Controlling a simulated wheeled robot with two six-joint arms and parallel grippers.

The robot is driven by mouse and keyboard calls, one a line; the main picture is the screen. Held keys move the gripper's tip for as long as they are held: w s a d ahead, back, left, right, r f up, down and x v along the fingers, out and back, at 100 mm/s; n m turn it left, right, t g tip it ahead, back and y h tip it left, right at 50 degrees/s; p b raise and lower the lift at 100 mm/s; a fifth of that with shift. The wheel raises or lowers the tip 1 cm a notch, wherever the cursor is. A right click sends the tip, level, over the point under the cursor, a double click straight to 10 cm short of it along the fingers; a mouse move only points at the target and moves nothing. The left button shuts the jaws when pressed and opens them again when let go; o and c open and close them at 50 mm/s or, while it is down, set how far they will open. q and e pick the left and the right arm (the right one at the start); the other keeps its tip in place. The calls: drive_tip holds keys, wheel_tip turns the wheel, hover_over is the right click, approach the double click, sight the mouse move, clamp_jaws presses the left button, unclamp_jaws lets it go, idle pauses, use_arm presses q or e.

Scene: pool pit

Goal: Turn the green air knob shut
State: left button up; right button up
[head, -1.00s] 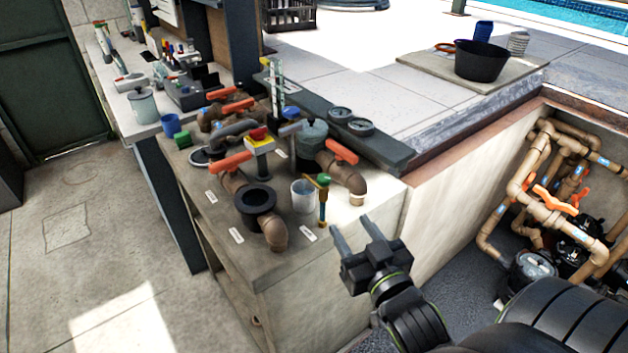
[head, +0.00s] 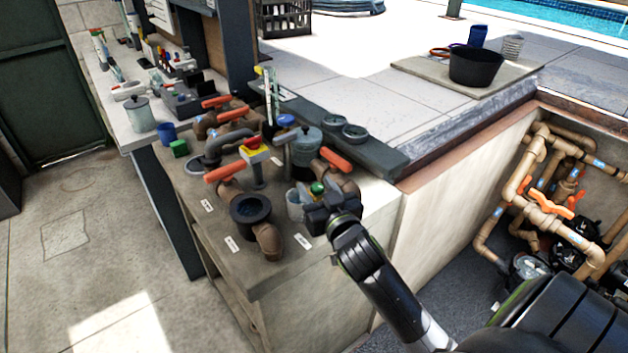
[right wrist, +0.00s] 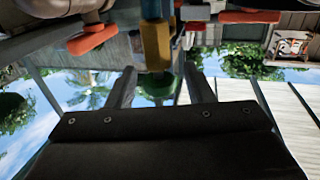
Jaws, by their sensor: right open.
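The green air knob (head: 317,188) sits on top of a thin upright stem near the front right corner of the concrete bench (head: 218,221). In the right wrist view, which looks upside down, the two fingers are apart. The knob (right wrist: 160,104) shows dark green between them, with the brass and blue stem (right wrist: 155,45) above it in the picture. I cannot tell whether either finger touches the knob. My left gripper is out of view.
Brown pipes with orange valve handles (head: 336,159) stand close behind and left of the gripper. A yellow box with a red button (head: 254,150) stands further left. A black tub (head: 476,66) sits on the paving behind. The pit with pipes (head: 540,205) lies to the right.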

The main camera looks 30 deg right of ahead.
drive_tip(key=shift+w+d, duration=0.15)
drive_tip(key=shift+w, duration=0.65)
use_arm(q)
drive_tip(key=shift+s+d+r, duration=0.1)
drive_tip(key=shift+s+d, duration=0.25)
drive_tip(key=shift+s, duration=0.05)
use_arm(e)
drive_tip(key=shift+w, duration=0.2)
drive_tip(key=c, duration=1)
drive_tip(key=shift+o, duration=0.2)
